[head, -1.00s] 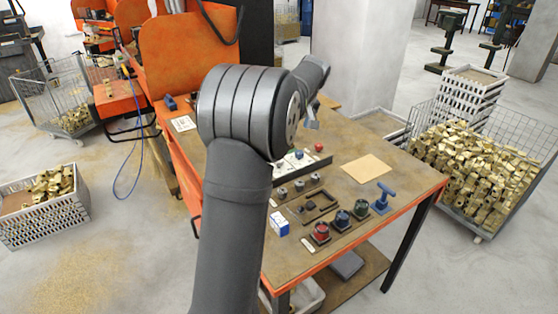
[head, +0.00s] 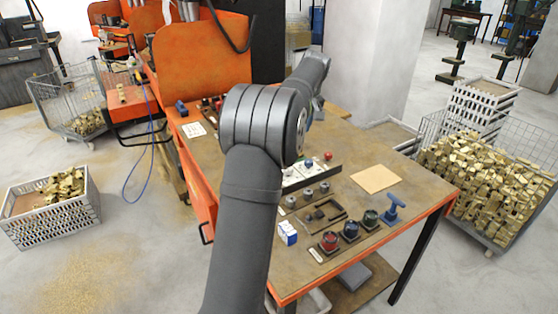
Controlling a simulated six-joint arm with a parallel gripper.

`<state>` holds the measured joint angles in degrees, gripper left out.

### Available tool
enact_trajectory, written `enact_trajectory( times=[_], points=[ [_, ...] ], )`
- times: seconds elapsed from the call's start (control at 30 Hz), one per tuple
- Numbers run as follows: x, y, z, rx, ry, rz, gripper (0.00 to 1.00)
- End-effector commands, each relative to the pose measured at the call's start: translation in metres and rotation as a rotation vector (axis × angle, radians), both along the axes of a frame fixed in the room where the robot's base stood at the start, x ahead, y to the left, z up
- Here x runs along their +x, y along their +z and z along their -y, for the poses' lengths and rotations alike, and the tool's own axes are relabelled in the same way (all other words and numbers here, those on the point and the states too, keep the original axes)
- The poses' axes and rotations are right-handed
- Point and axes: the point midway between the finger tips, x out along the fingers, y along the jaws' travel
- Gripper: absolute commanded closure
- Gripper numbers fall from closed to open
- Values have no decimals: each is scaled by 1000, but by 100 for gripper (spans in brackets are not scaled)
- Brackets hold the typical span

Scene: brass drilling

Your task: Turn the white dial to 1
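A dark-edged panel with a white face (head: 292,177) stands on the workbench, partly hidden behind my arm. A blue knob (head: 309,164) and a red knob (head: 328,156) show at its right part. I cannot make out a white dial or any number; it may be hidden by my arm or too small to tell. My gripper (head: 317,104) shows only as a small grey part below my wrist, above the far part of the bench. Its fingers are not clear, and I cannot tell whether it is open.

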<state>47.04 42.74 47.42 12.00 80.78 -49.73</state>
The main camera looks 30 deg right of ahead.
Motion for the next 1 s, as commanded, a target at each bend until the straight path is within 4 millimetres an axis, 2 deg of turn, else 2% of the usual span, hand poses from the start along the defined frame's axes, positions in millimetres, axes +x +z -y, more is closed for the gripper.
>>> enact_trajectory(
  times=[0.03, 0.23, 0.43, 0.57, 0.77, 1.0],
  points=[
    [12, -1, 0, -1, 9, -39, 49],
    [37, -1, -2, -11, -5, -189, 49],
    [45, 0, -5, -20, -28, -257, 49],
    [45, -8, -5, -21, -31, -265, 49],
    [45, -42, -5, -19, -29, -265, 49],
    [44, -96, -6, -18, -29, -264, 49]
  ],
)
